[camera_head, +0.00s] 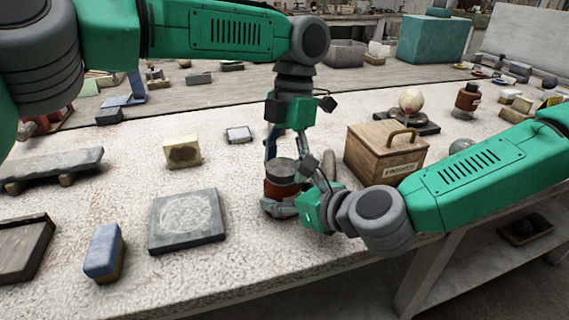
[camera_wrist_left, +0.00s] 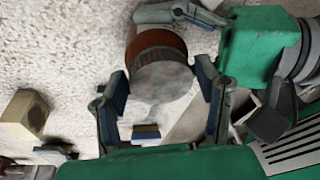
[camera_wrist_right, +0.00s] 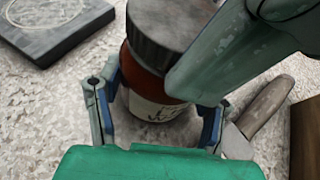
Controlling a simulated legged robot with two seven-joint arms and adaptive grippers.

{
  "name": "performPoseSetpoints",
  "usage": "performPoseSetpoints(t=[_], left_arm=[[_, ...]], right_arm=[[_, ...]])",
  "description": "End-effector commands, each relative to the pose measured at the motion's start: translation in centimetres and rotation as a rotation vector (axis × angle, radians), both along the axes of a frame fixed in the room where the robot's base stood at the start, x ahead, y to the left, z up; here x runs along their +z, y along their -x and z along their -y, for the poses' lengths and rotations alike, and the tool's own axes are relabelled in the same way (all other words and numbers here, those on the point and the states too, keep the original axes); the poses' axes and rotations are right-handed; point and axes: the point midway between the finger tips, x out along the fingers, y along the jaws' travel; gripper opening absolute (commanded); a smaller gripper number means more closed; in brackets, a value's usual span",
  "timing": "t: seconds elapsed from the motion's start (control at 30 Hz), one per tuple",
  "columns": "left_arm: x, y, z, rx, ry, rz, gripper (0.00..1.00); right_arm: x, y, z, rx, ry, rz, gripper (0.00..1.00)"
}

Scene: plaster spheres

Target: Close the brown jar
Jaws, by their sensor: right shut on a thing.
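The brown jar (camera_head: 281,188) stands upright on the pale worktop, with a cream label in the right wrist view (camera_wrist_right: 150,105). A grey round lid (camera_head: 283,168) sits on top of its mouth; it also shows in the left wrist view (camera_wrist_left: 160,80) and right wrist view (camera_wrist_right: 170,25). I cannot tell how tightly it sits. My right gripper (camera_head: 295,195) is shut on the jar's body from the front right. My left gripper (camera_head: 287,155) points down from above, its fingers apart on either side of the lid, apparently with small gaps. Its finger hides part of the jar in the right wrist view.
A wooden box (camera_head: 368,160) with a handle stands right of the jar. A dark slate slab (camera_head: 187,238), a blue block (camera_head: 101,250) and a pale block (camera_head: 182,151) lie to the left. A wooden-handled tool (camera_wrist_right: 265,108) lies beside the jar. The front edge is close.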

Motion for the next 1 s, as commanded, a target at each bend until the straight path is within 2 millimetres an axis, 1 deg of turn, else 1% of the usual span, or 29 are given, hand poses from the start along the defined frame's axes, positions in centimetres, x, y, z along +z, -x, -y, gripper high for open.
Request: performPoseSetpoints(t=[0.03,0.27,0.33,0.6,0.7,0.93,0.97,1.0], left_arm=[[0.1,0.0,0.0,0.0,0.001,0.001,0.71],[0.0,0.1,-0.1,0.001,-0.004,-0.003,0.71],[0.4,0.1,-0.1,0.0,-0.004,-0.003,0.71],[3.8,0.1,0.0,0.001,-0.004,-0.003,0.71],[4.4,0.1,-0.1,0.0,-0.005,-0.005,0.71],[4.5,0.1,-0.1,0.0,-0.006,-0.005,0.71],[4.5,0.1,-0.1,0.0,-0.006,-0.005,0.68],[4.5,0.1,-0.1,0.002,-0.006,-0.005,0.68]], right_arm=[[-0.1,0.3,-0.2,0.008,0.0,-0.006,0.0],[-0.1,0.0,0.1,-0.004,-0.001,-0.005,0.0],[-0.1,-0.1,0.1,-0.006,-0.001,-0.005,0.0],[-0.1,-0.2,0.3,-0.01,-0.002,-0.004,0.0],[-0.1,-0.2,0.3,-0.011,-0.002,-0.004,0.0],[-0.1,-0.3,0.3,-0.012,-0.001,-0.004,0.0],[-0.1,-0.3,0.3,-0.012,-0.001,-0.004,0.0],[-0.1,-0.3,0.3,-0.012,-0.001,-0.004,0.0]])
